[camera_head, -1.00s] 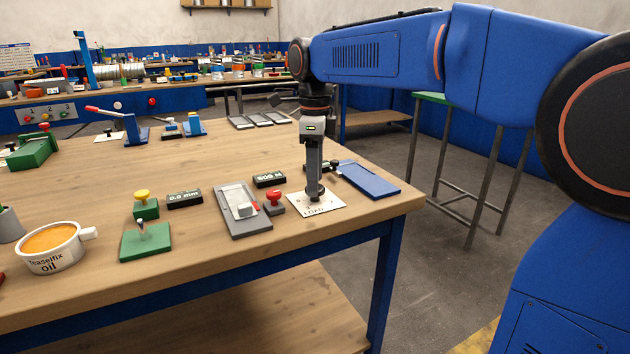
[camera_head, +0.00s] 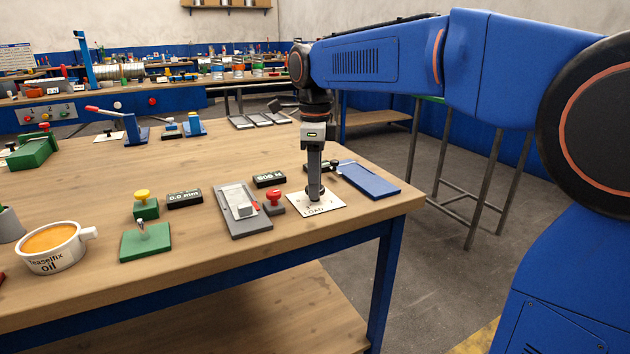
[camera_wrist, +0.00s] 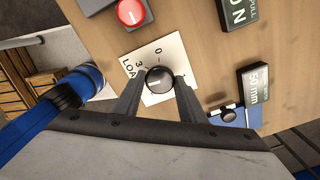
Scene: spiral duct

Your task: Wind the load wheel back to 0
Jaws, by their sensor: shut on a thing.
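The load wheel (camera_wrist: 159,80) is a small dark knob with a light pointer line, on a white card marked LOAD (camera_head: 322,210). The card's figures 0 and 3 show in the wrist view; which figure the pointer meets, I cannot tell. My gripper (camera_head: 315,192) points straight down over the card. In the wrist view my gripper (camera_wrist: 158,88) has one finger on each side of the wheel and is shut on it. In the head view the fingers mostly hide the wheel.
A red button (camera_head: 273,201) stands just left of the card. A blue plate (camera_head: 370,180) lies to the right. The bench edge runs close in front of the card.

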